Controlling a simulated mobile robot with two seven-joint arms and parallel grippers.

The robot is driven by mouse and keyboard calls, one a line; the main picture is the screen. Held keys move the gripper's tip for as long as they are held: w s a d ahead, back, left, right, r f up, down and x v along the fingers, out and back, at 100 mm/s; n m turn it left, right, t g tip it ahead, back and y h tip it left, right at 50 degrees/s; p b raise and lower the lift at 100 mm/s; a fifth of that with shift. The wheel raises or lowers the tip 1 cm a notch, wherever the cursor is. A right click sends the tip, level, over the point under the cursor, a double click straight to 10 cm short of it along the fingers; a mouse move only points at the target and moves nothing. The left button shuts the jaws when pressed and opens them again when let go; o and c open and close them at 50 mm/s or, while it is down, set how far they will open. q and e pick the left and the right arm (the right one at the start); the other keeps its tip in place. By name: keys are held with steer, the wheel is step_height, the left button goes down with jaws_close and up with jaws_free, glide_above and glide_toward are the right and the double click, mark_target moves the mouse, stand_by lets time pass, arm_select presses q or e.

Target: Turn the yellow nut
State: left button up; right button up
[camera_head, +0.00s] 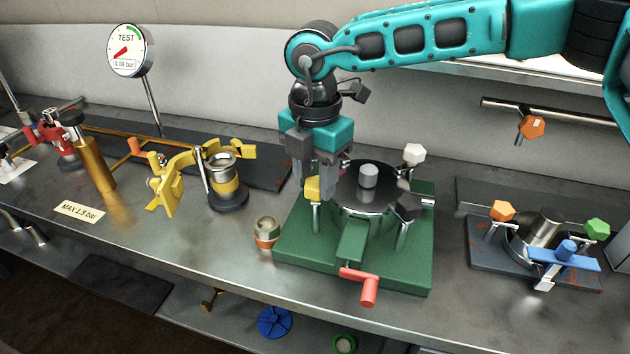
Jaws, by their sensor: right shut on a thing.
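The yellow nut (312,188) sits on top of an upright bolt at the left of a round dark-lidded vessel (350,190) on a green base plate (300,245). My right gripper (327,186) points straight down over it, its fingers shut on the yellow nut; the fingers hide part of the nut. A white nut (413,153) and a black nut (408,206) sit on other bolts around the same vessel. My left gripper is not in view.
A red crank handle (364,286) sticks out at the front of the green base. A small orange-banded cup (266,232) stands just left of it. A yellow clamp (168,185) lies farther left. A dark fixture with coloured nuts (540,245) stands at the right. A test gauge (126,50) rises at the back left.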

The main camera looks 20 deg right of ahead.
steer(key=n+b, duration=0.2)
steer(key=n, duration=0.3)
steer(key=shift+f+n, duration=0.1)
steer(key=shift+n, duration=0.2)
steer(key=n+b, duration=0.1)
steer(key=n, duration=0.1)
steer(key=shift+n, duration=0.4)
steer(key=n+b, duration=0.1)
steer(key=n, duration=0.1)
steer(key=shift+n, duration=0.4)
steer(key=n+b, duration=0.1)
steer(key=n, duration=0.3)
steer(key=shift+d, duration=0.1)
steer(key=n, duration=0.3)
arm_select(q)
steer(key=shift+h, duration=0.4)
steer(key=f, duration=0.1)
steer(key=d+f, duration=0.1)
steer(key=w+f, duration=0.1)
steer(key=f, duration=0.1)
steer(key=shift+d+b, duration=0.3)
steer(key=shift+b, duration=0.1)
arm_select(e)
steer(key=n, duration=0.4)
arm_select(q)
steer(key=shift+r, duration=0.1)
arm_select(e)
steer(key=shift+n, duration=0.4)
